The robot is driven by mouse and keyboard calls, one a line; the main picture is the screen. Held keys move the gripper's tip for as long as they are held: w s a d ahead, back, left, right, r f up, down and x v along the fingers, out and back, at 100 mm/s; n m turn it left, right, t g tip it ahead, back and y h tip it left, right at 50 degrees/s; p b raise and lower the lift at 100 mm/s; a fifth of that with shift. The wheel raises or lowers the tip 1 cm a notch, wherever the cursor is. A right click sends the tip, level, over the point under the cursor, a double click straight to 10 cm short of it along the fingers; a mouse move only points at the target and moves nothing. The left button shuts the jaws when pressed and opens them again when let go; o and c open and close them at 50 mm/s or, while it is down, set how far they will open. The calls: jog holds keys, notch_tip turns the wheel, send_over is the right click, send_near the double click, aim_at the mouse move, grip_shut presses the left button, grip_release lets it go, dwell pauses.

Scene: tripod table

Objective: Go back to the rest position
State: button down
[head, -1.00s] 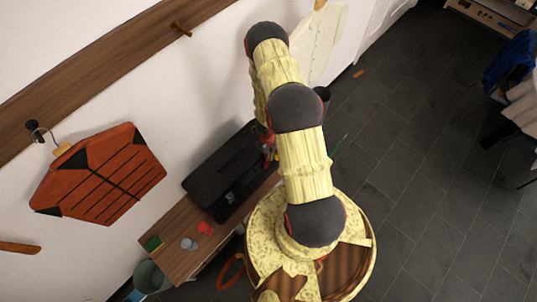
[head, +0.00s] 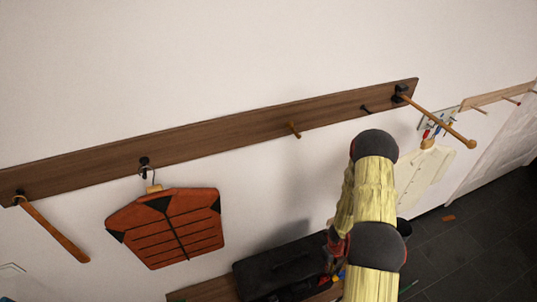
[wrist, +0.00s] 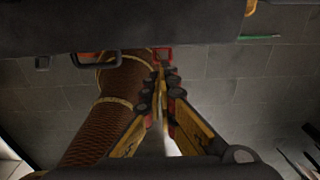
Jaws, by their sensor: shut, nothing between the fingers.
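My gripper (wrist: 161,78) shows in the wrist view with its yellow and dark fingers together and nothing visible between them. It points toward the dark case (wrist: 150,25) across the top of that view. I cannot tell whether it touches the case. In the head view my arm bends down at the right of centre, in front of the wall. The gripper's fingertips are not clear there, close to the black case (head: 270,272) on the wooden bench (head: 205,290).
An orange vest (head: 165,228) hangs from the wooden wall rail (head: 230,137). Wooden pegs (head: 436,122) stick out from the rail. A cream shirt (head: 420,175) hangs on the right. Grey tiled floor (head: 470,240) is open at the lower right. A green stick (wrist: 260,38) shows in the wrist view.

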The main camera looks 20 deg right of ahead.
jog(key=a+n+y, duration=0.2)
jog(key=a+n, duration=0.4)
jog(key=a+r+n+y+b, duration=0.1)
jog(key=a+r+n+b, duration=0.4)
jog(key=r+n, duration=0.55)
jog(key=a+r+n+y+b, duration=0.1)
jog(key=a+r+n+b, duration=0.35)
jog(key=r+n, duration=0.55)
jog(key=s+a+r+n+t+h+b, duration=0.4)
jog(key=s+r+n+b, duration=0.4)
jog(key=b, duration=1.3)
jog(key=shift+s+a+r+n+t, duration=0.35)
jog(key=shift+s+a+r+t, duration=0.25)
jog(key=shift+s+a+t, duration=0.4)
jog(key=shift+s+d, duration=0.15)
jog(key=shift+s, duration=0.1)
